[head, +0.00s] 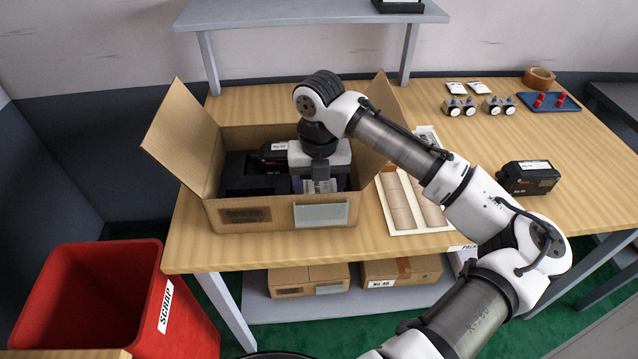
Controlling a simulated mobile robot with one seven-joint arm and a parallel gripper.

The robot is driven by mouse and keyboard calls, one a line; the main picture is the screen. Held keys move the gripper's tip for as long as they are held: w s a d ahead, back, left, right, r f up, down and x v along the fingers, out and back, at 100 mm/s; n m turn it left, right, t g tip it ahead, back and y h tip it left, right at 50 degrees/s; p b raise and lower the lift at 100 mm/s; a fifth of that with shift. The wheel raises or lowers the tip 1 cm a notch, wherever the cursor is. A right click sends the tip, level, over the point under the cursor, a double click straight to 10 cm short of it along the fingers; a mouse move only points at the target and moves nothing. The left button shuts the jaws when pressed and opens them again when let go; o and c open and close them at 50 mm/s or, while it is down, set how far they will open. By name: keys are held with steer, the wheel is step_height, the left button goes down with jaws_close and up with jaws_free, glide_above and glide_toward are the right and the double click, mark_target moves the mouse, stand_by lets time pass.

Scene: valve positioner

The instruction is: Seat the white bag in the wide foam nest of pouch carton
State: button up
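The open cardboard carton (232,216) stands on the wooden table with its side flaps spread. Its inside shows black foam (238,178) on the left. A black boxed item with a white label (274,152) sits toward the back middle. My gripper (320,180) points down into the right part of the carton. A pale, printed item (320,187), possibly the white bag, shows directly below the gripper, with dark purple edges beside it. The gripper and arm hide most of this right part, so the nest, the fingertips and any contact cannot be made out.
A cream tray with tan compartments (447,228) lies right of the carton. A black labelled unit (528,177), small gauge-like parts, a blue tray (548,102) and a tape roll (539,78) are farther right. A red scrap bin (88,300) stands front left. A grey shelf (300,13) overhangs the back.

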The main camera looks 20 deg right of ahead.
steer(key=shift+f, duration=0.15)
steer(key=shift+f, duration=0.4)
steer(key=shift+f+b, duration=0.8)
steer(key=shift+f, duration=0.25)
stand_by(0.9)
steer(key=o, duration=1)
steer(key=shift+o, duration=0.2)
